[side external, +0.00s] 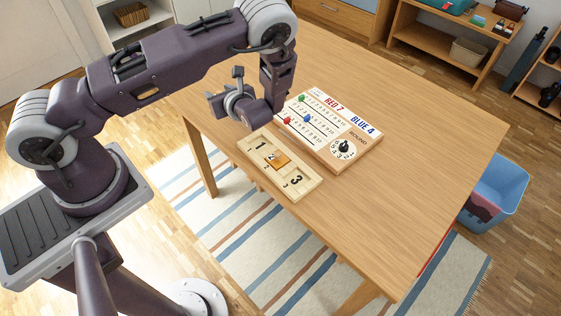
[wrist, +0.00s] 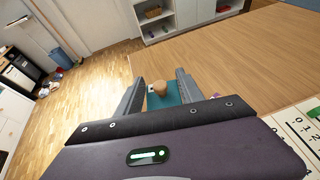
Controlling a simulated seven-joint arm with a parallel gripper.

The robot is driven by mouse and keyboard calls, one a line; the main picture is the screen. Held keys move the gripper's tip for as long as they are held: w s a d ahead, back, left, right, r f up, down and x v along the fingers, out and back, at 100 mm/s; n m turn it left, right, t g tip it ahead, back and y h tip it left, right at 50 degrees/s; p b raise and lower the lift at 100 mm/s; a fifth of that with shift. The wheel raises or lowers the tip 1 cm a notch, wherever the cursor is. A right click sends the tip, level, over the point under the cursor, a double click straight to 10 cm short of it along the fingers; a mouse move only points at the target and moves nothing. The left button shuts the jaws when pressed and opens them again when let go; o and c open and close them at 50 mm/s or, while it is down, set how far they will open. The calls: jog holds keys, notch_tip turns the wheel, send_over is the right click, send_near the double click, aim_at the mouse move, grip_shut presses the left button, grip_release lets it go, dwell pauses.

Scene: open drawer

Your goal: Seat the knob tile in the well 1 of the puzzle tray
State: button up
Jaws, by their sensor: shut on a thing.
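The knob tile (wrist: 165,101) is teal with a round tan knob (wrist: 159,88), and it sits between my gripper's fingers in the wrist view. My gripper (wrist: 158,88) is shut on it. In the side view my gripper (side external: 228,100) is above the table, up and left of the puzzle tray; the tile cannot be made out there. The puzzle tray (side external: 310,190) is pale wood and lies on the table. Its well 1 (side external: 262,146) shows a printed 1 and is empty. An orange tile (side external: 281,161) lies in the middle well. The third well (side external: 297,181) shows a 3.
A scoreboard (side external: 365,150) with RED 7, BLUE 4, coloured beads and a round dial lies just behind the tray, partly behind my wrist. The right part of the table (side external: 420,170) is clear. A blue bin (side external: 497,190) stands on the floor at the right.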

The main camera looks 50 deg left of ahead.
dwell(0.3)
jog(key=w+d+r+m+t, duration=0.2)
jog(key=d+r, duration=0.4)
jog(key=d, duration=0.1)
notch_tip(320, 180, up, 7)
jog(key=m+t+h, duration=0.2)
jog(key=t, duration=0.1)
send_over(260, 145)
jog(key=d, duration=0.2)
jog(key=shift+n+g+y, duration=0.5)
jog(key=shift+n+g, duration=0.1)
jog(key=shift+g, duration=0.3)
jog(key=f, duration=0.7)
jog(key=a+f, duration=0.1)
jog(key=f, duration=0.6)
jog(key=a+f, duration=0.1)
jog(key=f, duration=0.6)
jog(key=shift+f, duration=0.2)
jog(key=shift+d+f, duration=0.1)
jog(key=shift+f, duration=0.3)
grip_shut()
jog(key=o, duration=1.3)
grip_release()
jog(key=shift+r, duration=0.1)
